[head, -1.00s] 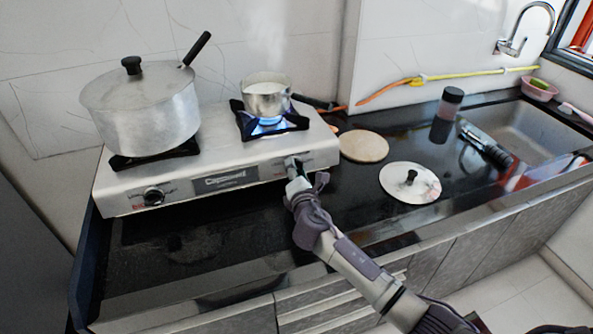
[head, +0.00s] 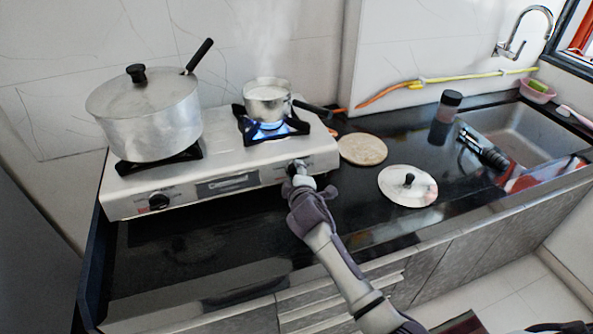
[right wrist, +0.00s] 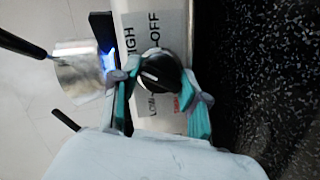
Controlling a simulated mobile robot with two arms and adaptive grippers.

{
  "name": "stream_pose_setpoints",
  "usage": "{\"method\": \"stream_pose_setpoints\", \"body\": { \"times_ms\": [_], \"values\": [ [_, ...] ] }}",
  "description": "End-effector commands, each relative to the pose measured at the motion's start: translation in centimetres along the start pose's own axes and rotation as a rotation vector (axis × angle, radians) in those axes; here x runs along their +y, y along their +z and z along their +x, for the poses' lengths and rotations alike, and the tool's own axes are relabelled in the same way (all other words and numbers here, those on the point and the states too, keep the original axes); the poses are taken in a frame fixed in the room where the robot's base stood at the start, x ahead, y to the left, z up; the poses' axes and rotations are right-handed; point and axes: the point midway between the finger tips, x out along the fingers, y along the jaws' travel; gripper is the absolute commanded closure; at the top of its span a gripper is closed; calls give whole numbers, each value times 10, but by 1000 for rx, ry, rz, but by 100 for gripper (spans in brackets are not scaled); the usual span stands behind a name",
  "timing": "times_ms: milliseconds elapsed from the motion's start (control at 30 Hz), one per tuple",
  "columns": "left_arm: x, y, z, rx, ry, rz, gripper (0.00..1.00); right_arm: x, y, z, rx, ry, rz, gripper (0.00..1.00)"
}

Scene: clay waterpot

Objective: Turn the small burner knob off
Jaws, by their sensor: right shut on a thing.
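The small burner knob (right wrist: 160,70) is black and round with a white mark, on the right end of the stove's front panel. In the right wrist view it sits between my teal fingers, with HIGH, LOW and OFF printed around it. My right gripper (head: 298,171) is shut on this knob; it also shows in the wrist view (right wrist: 160,88). In the head view the gripper mostly hides the knob. The small burner (head: 270,131) has a blue flame under a small steaming pot (head: 267,101). My left gripper is not in view.
A large lidded pot (head: 150,120) stands on the left burner, above a second knob (head: 158,201). A round wooden board (head: 362,149), a pot lid (head: 408,190) and a dark jar (head: 450,103) are to the right, before the sink (head: 530,135). The front counter is clear.

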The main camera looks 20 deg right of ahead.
Motion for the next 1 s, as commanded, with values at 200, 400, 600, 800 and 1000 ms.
{"method": "stream_pose_setpoints", "body": {
  "times_ms": [200, 400, 600, 800, 1000],
  "values": [
    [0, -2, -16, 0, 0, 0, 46, 4, -1, -1, -1, -44, 203, 90],
    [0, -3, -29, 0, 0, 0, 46, 4, 0, -1, -2, -84, 387, 90],
    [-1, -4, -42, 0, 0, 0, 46, 5, 1, -1, -3, -123, 572, 90],
    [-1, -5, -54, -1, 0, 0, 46, 5, 1, -1, -2, -159, 740, 90],
    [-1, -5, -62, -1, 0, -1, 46, 4, 2, 0, -2, -187, 872, 90]
  ]
}}
